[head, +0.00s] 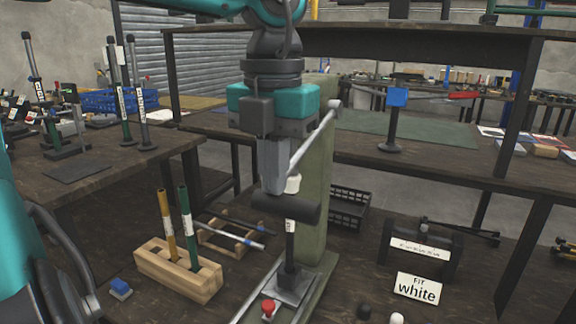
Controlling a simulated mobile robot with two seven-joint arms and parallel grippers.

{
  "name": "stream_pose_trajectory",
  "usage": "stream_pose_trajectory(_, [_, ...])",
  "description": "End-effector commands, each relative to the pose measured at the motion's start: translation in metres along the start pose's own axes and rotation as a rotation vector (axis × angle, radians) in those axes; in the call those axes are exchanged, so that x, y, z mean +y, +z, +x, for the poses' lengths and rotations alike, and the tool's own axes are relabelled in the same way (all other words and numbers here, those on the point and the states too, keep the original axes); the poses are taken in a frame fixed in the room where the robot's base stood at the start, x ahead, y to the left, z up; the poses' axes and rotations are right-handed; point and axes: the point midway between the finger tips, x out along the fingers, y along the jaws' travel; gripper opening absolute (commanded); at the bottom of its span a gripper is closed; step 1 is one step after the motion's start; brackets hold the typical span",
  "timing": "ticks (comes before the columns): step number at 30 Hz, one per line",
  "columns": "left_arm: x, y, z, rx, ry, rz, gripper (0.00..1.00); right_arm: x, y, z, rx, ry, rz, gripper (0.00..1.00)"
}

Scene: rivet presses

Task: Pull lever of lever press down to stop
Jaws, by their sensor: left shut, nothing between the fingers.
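The lever press has a tall green column (316,180) at the centre of the table. Its pale lever rod (315,135) slants from a rounded end at upper right down to the left, where my gripper hides its lower part. A thick dark cylinder (288,209) lies across the front of the press. Below it a dark upright shaft (290,245) meets a plate on the base. My left gripper (273,188) points down in front of the column, shut and empty, with its tips just above or against the dark cylinder; contact cannot be told. My right gripper is out of view.
A wooden block (180,272) with two upright rods stands left of the press. A small red-topped piece (268,309) is by the base. A black crate (349,206) stands behind right. A "FIT white" card (417,289) and a dark fixture (420,248) are at right.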

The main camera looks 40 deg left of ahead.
Motion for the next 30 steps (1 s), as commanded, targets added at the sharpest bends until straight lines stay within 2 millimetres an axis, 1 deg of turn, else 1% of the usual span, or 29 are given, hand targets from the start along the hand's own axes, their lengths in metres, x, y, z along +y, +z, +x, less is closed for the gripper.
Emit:
stream_pose_trajectory(1, [0.0,-0.001,-0.006,-0.002,0.0,0.0,0.0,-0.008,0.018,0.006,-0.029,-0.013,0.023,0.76])
stream_pose_trajectory(3, [0.0,-0.003,-0.016,-0.003,-0.001,0.0,0.0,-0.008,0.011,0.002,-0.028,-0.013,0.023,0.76])
stream_pose_trajectory(5, [0.0,-0.005,-0.021,-0.003,-0.001,0.0,0.0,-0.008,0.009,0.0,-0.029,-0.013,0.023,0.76])
stream_pose_trajectory(11, [-0.001,-0.005,-0.025,-0.005,-0.002,0.0,0.0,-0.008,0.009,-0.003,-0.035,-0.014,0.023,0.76])
stream_pose_trajectory(14, [-0.001,-0.006,-0.036,-0.006,-0.002,0.0,0.0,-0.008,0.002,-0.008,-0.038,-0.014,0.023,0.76])
stream_pose_trajectory(21, [-0.001,-0.007,-0.076,-0.008,-0.002,0.0,0.0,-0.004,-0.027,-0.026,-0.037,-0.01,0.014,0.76])
stream_pose_trajectory(23, [0.0,-0.008,-0.084,-0.007,-0.002,0.0,0.0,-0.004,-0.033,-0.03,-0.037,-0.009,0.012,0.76])
stream_pose_trajectory(25, [0.0,-0.009,-0.088,-0.006,-0.001,0.0,0.0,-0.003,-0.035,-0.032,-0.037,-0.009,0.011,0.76])
stream_pose_trajectory(30, [0.0,-0.009,-0.089,-0.005,-0.001,0.0,0.0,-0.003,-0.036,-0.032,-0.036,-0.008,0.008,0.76])
